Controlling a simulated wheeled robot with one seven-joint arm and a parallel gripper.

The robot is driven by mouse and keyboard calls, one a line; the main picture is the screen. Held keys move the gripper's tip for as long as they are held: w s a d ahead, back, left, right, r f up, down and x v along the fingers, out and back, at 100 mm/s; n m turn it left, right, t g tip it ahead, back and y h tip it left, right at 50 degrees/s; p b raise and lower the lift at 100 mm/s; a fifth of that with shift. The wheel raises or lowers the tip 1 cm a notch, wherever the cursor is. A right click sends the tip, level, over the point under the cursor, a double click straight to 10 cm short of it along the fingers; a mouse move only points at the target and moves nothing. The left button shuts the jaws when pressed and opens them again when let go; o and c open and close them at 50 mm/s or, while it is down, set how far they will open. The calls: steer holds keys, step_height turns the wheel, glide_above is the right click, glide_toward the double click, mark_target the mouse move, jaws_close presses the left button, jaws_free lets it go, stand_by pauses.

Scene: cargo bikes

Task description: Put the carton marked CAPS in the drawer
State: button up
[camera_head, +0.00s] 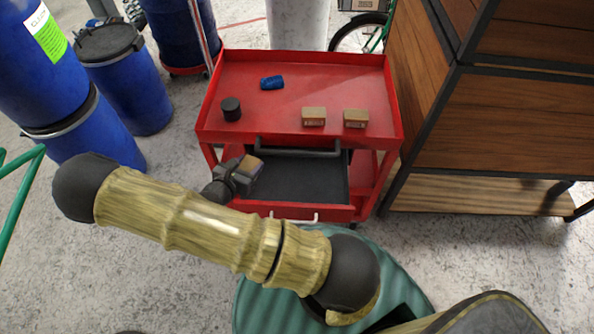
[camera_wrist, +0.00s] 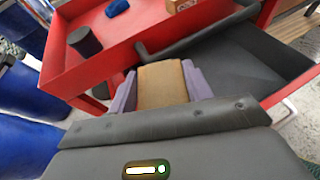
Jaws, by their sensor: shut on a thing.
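My gripper (camera_head: 240,170) is shut on a small brown carton (camera_head: 249,167), held at the left side of the open drawer. In the wrist view the carton (camera_wrist: 162,84) sits between the two purple-grey fingers; I cannot read its marking. The drawer (camera_head: 300,177) is pulled out from the red cart (camera_head: 220,90), with a dark grey, bare floor and a dark bar handle above it. The drawer also shows in the wrist view (camera_wrist: 235,65), to the right of the carton. Whether the carton is inside the drawer's rim I cannot tell.
On the cart's top are two brown cartons (camera_head: 314,116) (camera_head: 356,118), a black cylinder (camera_head: 231,109) and a blue item (camera_head: 271,82). Blue barrels (camera_head: 125,85) stand at the left. A wooden cabinet (camera_head: 500,120) stands close on the right.

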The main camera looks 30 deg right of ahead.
steer(key=d+m+g+b, duration=0.1)
steer(key=b, duration=0.1)
steer(key=w+d+m+g+h+b, duration=0.1)
steer(key=m+g+b, duration=0.1)
steer(key=shift+w+d+r+h, duration=0.15)
steer(key=shift+d+r+h, duration=0.05)
steer(key=shift+d+h, duration=0.15)
steer(key=s+d+f+m+g+b, duration=0.1)
steer(key=s+f+m+g+b, duration=0.2)
steer(key=f+m+g+b, duration=0.3)
steer(key=f+g+b, duration=0.1)
steer(key=b, duration=0.3)
steer(key=shift+d+g, duration=0.3)
steer(key=b, duration=0.1)
glide_above(297, 187)
steer(key=shift+h, duration=0.25)
step_height(297, 187, down, 5)
steer(key=shift+a+f, duration=0.1)
steer(key=shift+f, duration=0.05)
